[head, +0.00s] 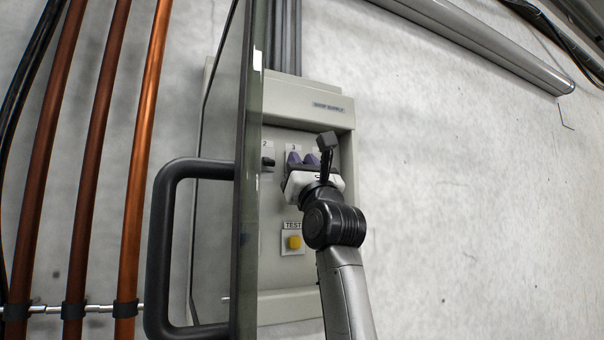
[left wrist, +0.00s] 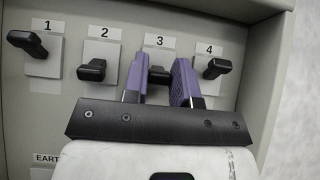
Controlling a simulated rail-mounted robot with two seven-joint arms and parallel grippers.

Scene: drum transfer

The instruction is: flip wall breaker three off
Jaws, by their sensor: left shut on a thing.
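The grey wall breaker box (head: 308,100) hangs on the concrete wall. In the left wrist view breaker three (left wrist: 159,75) is a black lever under the label 3. My left gripper (head: 302,158) reaches into the box, and its purple fingers (left wrist: 159,82) stand on either side of this lever, shut on it. Breaker one (left wrist: 27,43) is at the left, breaker two (left wrist: 92,70) beside the left finger, and breaker four (left wrist: 217,67) beside the right finger. In the head view breaker three is hidden behind the gripper. My right gripper is not in view.
The box's glass door (head: 248,190) stands open at the left with a large black handle (head: 160,250). A yellow TEST button (head: 294,242) sits below the breakers. Copper pipes (head: 140,160) run up the wall at the left.

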